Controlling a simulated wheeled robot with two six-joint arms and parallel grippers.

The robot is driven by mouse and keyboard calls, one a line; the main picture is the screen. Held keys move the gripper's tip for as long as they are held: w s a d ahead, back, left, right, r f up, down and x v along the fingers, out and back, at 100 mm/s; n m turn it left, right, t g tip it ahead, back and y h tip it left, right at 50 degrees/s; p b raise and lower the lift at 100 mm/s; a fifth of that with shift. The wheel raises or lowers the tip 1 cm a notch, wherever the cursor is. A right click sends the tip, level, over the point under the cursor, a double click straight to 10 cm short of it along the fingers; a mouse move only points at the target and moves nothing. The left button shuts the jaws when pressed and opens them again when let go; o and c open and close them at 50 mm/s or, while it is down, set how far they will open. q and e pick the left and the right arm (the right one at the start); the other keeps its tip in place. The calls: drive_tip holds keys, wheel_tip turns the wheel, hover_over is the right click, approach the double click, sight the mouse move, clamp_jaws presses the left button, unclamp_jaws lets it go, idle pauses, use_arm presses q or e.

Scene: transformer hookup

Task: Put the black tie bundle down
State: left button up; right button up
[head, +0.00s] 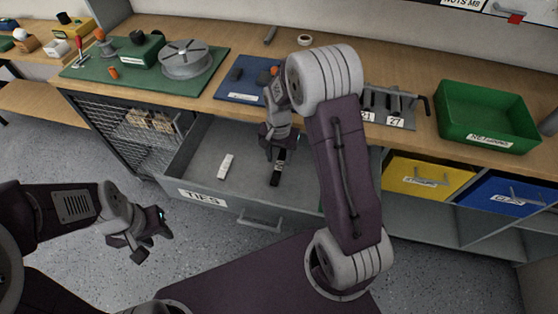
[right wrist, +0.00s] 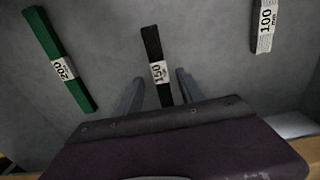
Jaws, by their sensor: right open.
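The black tie bundle (head: 277,176) lies in the open drawer marked TIES (head: 202,196). In the right wrist view the black bundle (right wrist: 151,42) has a white 150 label and lies on the drawer floor, its near end between the fingers in the picture. My right gripper (head: 275,150) is over the drawer at this bundle; its fingers (right wrist: 157,88) are apart, one on each side, with gaps to the bundle. My left gripper (head: 150,238) is in front of the drawer, away from the bundles; its jaw opening is unclear.
A white 100 bundle (head: 225,166) lies left of the black one in the drawer. A green 200 bundle (right wrist: 60,60) shows in the right wrist view.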

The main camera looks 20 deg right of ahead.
sight(279, 165)
wheel_tip(279, 165, up, 9)
drive_tip(key=p, duration=0.2)
drive_tip(key=s+a+f+n+t, duration=0.1)
drive_tip(key=s+n, duration=0.6)
drive_tip(key=s, duration=0.7)
drive_tip(key=shift+a+f, duration=0.2)
drive_tip(key=shift+a, duration=0.7)
